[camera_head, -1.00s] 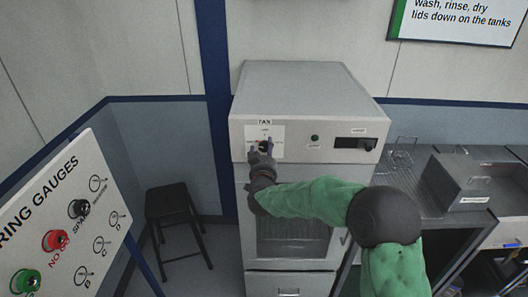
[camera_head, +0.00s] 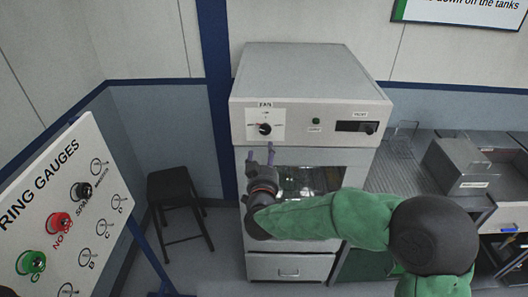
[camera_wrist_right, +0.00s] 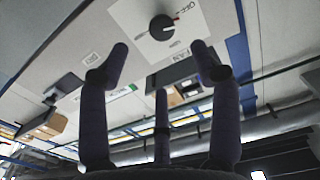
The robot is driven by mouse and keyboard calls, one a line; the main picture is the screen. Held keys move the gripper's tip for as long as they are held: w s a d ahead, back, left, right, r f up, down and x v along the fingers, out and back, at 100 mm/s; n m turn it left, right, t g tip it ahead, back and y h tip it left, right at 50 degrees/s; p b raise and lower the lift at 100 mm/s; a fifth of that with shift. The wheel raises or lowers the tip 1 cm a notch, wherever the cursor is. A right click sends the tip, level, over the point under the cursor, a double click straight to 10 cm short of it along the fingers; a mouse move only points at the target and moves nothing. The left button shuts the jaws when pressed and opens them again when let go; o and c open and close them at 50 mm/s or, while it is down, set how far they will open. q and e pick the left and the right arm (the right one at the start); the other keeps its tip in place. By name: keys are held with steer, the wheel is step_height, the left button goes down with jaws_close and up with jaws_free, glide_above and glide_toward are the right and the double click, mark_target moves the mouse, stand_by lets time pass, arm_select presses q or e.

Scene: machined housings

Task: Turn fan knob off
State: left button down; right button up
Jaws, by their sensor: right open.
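The fan knob (camera_head: 265,128) is a small dark round knob on a white plate under a FAN label, on the front panel of the grey cabinet (camera_head: 310,75). In the right wrist view the knob (camera_wrist_right: 162,28) carries a red mark, on the side near the printed word OFF. My right gripper (camera_head: 262,155) is below the knob in the head view, apart from it. Its fingers (camera_wrist_right: 160,75) are spread and empty in the wrist view, with the knob beyond them.
A gauge board (camera_head: 75,215) and a black stool (camera_head: 175,185) stand left. A metal box (camera_head: 460,165) rests on the right counter.

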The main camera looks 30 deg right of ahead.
mark_target(265, 131)
stand_by(0.3)
steer(key=w+d+m, duration=0.1)
steer(key=w+d, duration=0.1)
steer(key=w, duration=0.1)
steer(key=w+d+m+p, duration=0.1)
steer(key=w+d, duration=0.1)
steer(key=w, duration=0.1)
steer(key=w+d+m, duration=0.1)
steer(key=w+d, duration=0.1)
steer(key=w, duration=0.2)
steer(key=shift+d+r+p, duration=0.15)
steer(key=shift+r+p, duration=0.15)
steer(key=shift+p, duration=0.05)
steer(key=c, duration=1.1)
